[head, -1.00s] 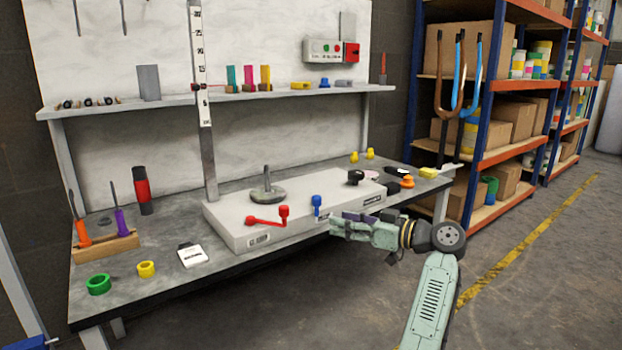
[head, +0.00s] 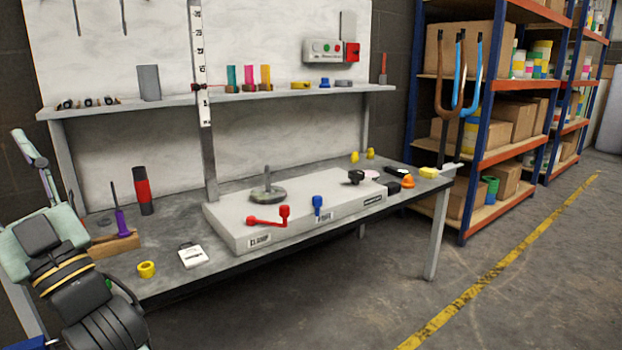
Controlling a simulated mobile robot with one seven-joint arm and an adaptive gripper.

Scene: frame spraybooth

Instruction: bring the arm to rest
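My gripper (head: 33,152) is at the far left of the head view, close to the camera, and points upward. Its pale green body and the yellow-ringed wrist below it cover the left end of the workbench (head: 200,285). A finger part shows at the top, but I cannot make out the gap between the fingers. I see nothing held in it. The orange-handled tool and most of the green ring are hidden behind my arm.
A grey block (head: 330,208) with a red lever (head: 268,221) and a blue lever (head: 317,206) lies on the bench. The floor (head: 370,300) at front right is clear.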

